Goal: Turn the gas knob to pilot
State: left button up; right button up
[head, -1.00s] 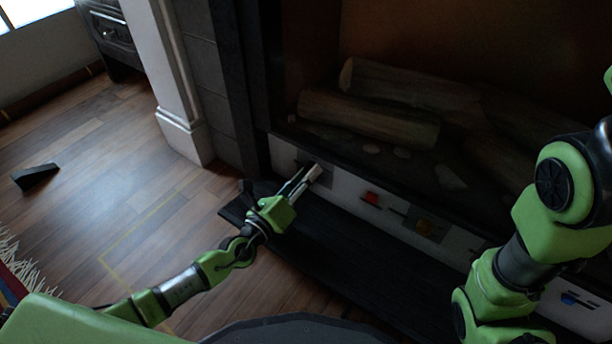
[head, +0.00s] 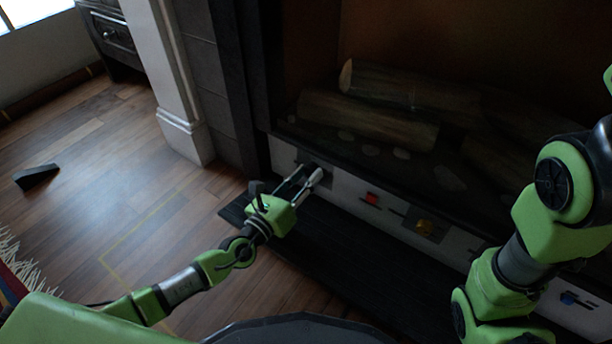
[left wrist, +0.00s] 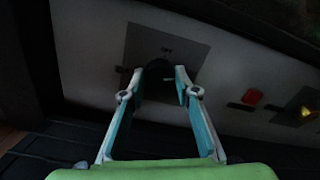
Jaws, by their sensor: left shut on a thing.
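The gas knob (left wrist: 158,80) is a dark round knob on a grey plate (left wrist: 185,45) on the white control panel under the fireplace. The left wrist view shows it between the fingertips of my left gripper (left wrist: 160,74), which is shut on it. In the head view my left gripper (head: 308,173) reaches the left end of the panel (head: 345,187), and its fingers hide most of the knob. Small lettering on the plate is too dim to read. My right arm comes in at the right, with its gripper out of view.
Logs (head: 368,118) lie in the firebox above. A dark hearth slab (head: 330,260) lies below. A black wedge (head: 36,175) rests on the wooden floor.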

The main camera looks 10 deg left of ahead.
pick_arm(q)
jog(key=shift+s+f, duration=0.1)
jog(key=shift+f, duration=0.05)
jog(key=o, duration=1.1)
jog(key=v, duration=1)
jog(key=shift+s+a, duration=0.15)
jog(key=shift+s, duration=0.1)
jog(key=shift+s+a, duration=0.2)
jog(key=shift+s, duration=0.4)
